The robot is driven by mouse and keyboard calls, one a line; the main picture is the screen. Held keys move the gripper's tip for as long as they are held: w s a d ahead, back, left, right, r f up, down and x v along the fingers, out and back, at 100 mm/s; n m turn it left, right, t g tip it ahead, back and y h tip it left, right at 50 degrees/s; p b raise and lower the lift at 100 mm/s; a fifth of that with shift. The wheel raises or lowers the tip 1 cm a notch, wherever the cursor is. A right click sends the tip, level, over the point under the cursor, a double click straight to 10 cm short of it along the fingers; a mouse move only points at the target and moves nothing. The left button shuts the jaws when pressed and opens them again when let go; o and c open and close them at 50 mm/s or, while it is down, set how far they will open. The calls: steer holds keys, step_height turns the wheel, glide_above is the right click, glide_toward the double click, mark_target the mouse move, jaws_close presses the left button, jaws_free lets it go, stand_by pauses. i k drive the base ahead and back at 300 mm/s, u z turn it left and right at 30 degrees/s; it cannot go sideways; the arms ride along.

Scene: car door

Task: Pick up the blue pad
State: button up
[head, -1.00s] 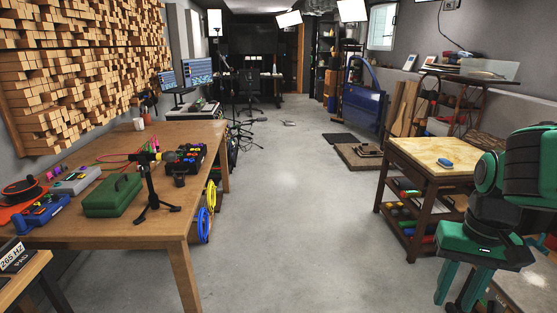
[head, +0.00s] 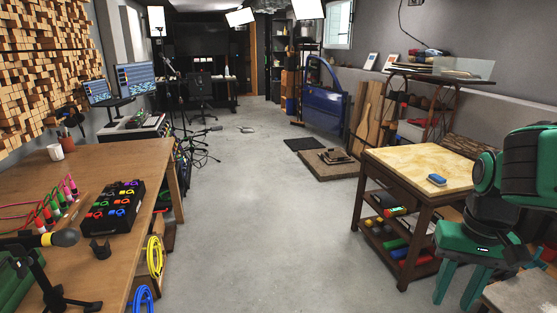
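The blue pad (head: 437,180) is a small rounded block, blue on top with a paler lower edge. It lies on the light wooden top of a dark-framed cart (head: 408,162), near the right part of that top. My gripper (head: 458,288) hangs at the lower right with its green fingers pointing down and spread apart. It is open and seems empty, in front of and below the pad in the picture, well apart from it. The fingertips show close to the bottom edge of the frame.
A long wooden table (head: 120,170) with a pedal board (head: 111,207) and microphone stand runs along the left. The grey floor (head: 260,220) between is clear. A blue car door (head: 326,98) stands at the back right. A bench corner (head: 525,295) is at the lower right.

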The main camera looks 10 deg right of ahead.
mark_target(439, 181)
steer(key=z, duration=0.3)
steer(key=i, duration=1.2)
steer(key=z, duration=0.95)
steer(key=i, duration=1.7)
steer(key=z, duration=0.45)
